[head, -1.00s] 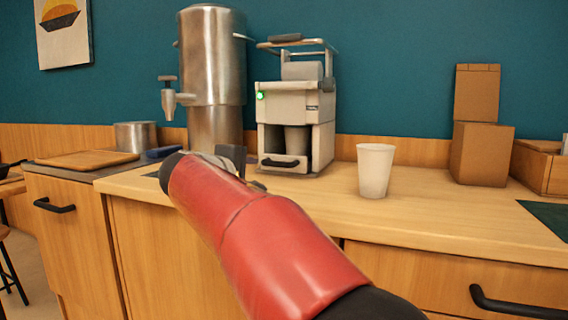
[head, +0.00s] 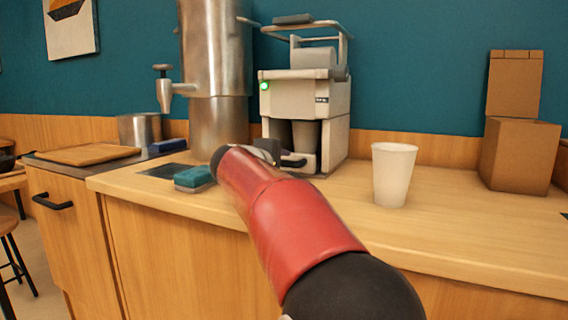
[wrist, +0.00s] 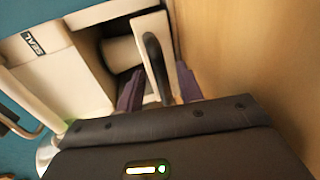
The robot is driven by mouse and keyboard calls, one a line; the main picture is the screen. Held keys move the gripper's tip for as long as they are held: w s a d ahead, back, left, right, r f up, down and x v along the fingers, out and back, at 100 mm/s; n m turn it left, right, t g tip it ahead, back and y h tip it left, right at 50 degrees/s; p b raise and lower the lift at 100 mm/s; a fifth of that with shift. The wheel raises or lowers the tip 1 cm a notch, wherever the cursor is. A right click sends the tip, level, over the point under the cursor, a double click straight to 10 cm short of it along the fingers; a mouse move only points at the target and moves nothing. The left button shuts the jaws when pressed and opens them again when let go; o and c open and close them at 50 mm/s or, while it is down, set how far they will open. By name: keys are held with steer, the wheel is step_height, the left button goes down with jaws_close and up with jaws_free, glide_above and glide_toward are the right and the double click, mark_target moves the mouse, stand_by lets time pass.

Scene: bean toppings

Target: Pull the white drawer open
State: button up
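The white drawer (wrist: 136,27) is the low front part of the white machine, with a black upright-looking handle (wrist: 156,66) in the wrist view. In the head view the drawer's handle (head: 294,160) shows just right of my gripper. My gripper (wrist: 159,84) is open, with one dark purple finger on each side of the handle and visible space between them. Whether either finger touches the handle I cannot tell. In the head view my red arm hides most of the gripper and part of the drawer.
The white machine (head: 305,94) with a green light stands on the wooden counter (head: 450,235). A white cup (head: 393,175) and a cardboard box (head: 518,155) stand to its right. A steel urn (head: 216,100) and a teal sponge (head: 194,178) are to its left.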

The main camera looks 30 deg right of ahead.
steer(key=shift+w+d+f, duration=0.1)
steer(key=shift+w+d, duration=0.25)
steer(key=shift+d, duration=0.15)
steer(key=shift+c, duration=0.3)
jaws_close()
steer(key=shift+a, duration=0.1)
